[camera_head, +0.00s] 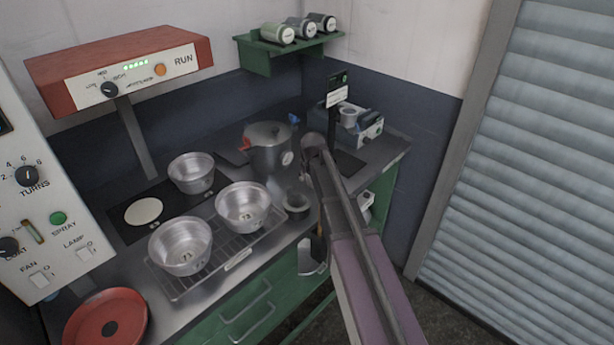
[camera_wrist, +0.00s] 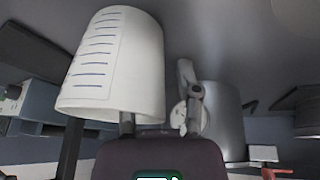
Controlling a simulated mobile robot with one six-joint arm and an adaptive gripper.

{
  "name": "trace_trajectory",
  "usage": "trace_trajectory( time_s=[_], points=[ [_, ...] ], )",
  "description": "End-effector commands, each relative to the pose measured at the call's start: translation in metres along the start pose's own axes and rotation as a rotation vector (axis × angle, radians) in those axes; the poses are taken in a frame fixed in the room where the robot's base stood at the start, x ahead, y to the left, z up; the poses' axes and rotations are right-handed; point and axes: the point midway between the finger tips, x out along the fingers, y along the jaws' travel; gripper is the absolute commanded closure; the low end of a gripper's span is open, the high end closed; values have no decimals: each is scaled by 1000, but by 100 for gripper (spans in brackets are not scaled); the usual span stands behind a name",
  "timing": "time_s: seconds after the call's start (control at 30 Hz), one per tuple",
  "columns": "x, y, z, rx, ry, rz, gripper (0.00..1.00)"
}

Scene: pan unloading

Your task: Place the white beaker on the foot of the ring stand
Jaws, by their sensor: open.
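My gripper (camera_wrist: 160,100) is open there. One finger shows just right of the beaker; the other is mostly hidden by the beaker, and I cannot tell whether it is inside or behind it.
A lidded grey pot (camera_head: 268,147) stands left of my arm; it also shows in the wrist view (camera_wrist: 222,120). A grey-blue device (camera_head: 368,130) sits behind the dark plate. Metal bowls (camera_head: 180,246), a wire rack (camera_head: 205,280) and a small grey cup (camera_head: 295,202) occupy the counter's left and front.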

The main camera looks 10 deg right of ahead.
Motion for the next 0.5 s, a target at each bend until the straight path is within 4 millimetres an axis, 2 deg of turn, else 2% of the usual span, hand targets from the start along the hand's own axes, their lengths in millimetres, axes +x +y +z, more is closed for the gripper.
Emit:
trace_trajectory(
  time_s=[0.27,0.5],
  points=[
    [-7,1,-2,0,0,0,57],
    [-24,1,-2,1,0,0,57]
  ],
)
